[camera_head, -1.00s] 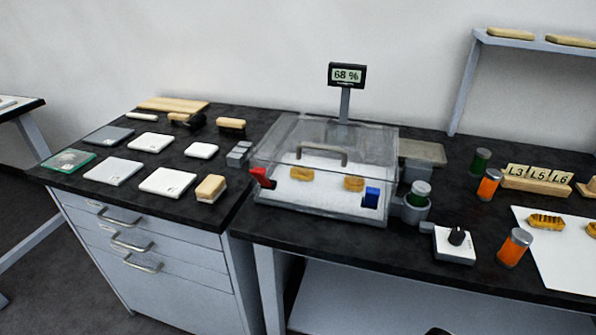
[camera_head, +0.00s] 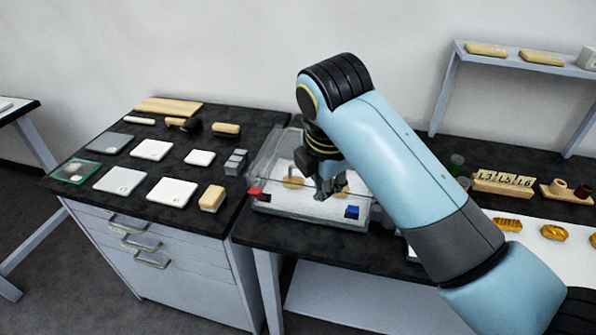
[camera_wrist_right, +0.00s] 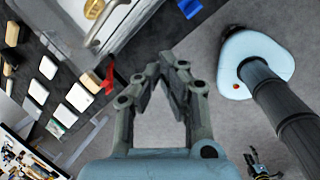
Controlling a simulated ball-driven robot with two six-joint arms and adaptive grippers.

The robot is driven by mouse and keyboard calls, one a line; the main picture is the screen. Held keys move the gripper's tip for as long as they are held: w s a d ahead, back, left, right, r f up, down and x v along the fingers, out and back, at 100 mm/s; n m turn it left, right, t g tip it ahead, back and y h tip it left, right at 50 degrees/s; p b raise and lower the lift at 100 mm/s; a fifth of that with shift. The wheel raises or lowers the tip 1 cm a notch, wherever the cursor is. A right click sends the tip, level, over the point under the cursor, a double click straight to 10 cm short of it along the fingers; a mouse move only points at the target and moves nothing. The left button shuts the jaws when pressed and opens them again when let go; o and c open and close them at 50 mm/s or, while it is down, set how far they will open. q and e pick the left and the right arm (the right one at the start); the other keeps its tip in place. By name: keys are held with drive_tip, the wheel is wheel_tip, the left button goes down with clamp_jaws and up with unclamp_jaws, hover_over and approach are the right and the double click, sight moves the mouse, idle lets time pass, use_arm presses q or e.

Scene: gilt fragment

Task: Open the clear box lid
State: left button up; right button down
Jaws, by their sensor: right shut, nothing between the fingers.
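The clear box (camera_head: 300,214) stands on the dark bench, its lid (camera_head: 268,153) appearing closed but largely hidden by my right arm. A red tab (camera_head: 256,193) and a blue tab (camera_head: 352,211) sit at its front corners. The lid's handle (camera_wrist_right: 107,24) shows in the right wrist view, with the red tab (camera_wrist_right: 107,77) below it. My right gripper (camera_head: 323,194) is shut and empty, close to the lid's front part; contact cannot be told. A small dark shape (camera_wrist_right: 260,166) low in the wrist view may be my left gripper, too small to judge.
Golden pieces (camera_head: 293,182) lie inside the box. White plates (camera_head: 172,192), a wooden block (camera_head: 212,198) and grey blocks (camera_head: 236,161) lie left of it. A lettered rack (camera_head: 503,183) stands at right, below a shelf (camera_head: 525,60). Little bench is free around the box.

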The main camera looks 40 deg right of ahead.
sight(298, 184)
drive_tip(key=w+r+n, duration=0.3)
drive_tip(key=w+n, duration=0.5)
drive_tip(key=p+x, duration=0.1)
drive_tip(key=x, duration=0.8)
drive_tip(key=shift+s+a+f, duration=0.1)
drive_tip(key=shift+f, duration=0.3)
drive_tip(key=shift+g, duration=0.3)
